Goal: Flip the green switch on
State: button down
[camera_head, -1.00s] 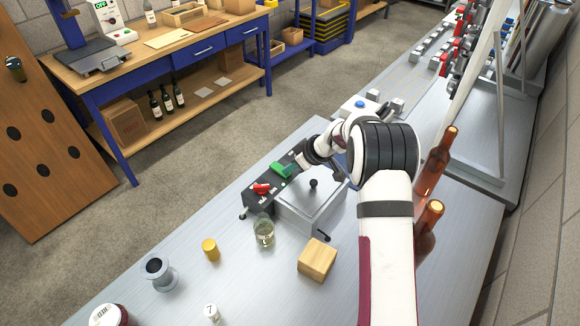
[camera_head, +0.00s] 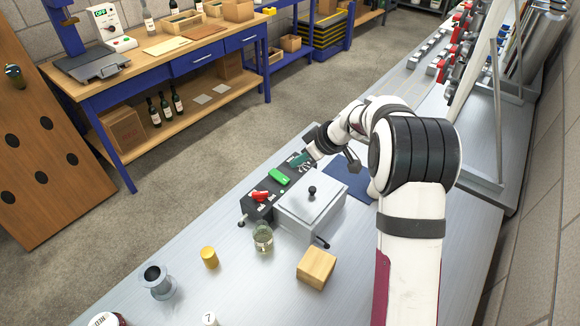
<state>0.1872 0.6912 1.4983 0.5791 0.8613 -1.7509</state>
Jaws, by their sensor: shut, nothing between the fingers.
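The green switch (camera_head: 279,176) is a bright green lever on a dark switch box, in the middle of a row. A red lever (camera_head: 260,196) is to its near left and a teal lever (camera_head: 299,159) to its far right. I cannot tell from its tilt whether the green switch is on or off. My gripper (camera_head: 307,169) is shut and empty, just right of the green lever and close to the teal one. The wrist partly hides the fingertips. I see a gap between my gripper and the green lever.
A lidded metal box (camera_head: 310,212) with a black knob adjoins the switch box. A glass jar (camera_head: 263,239), wooden block (camera_head: 316,267), yellow cylinder (camera_head: 209,257) and metal spool (camera_head: 157,282) stand in front. A blue mat (camera_head: 350,185) lies behind the lidded box.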

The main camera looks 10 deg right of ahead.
jog(key=s+d+r, duration=0.4)
dwell(0.4)
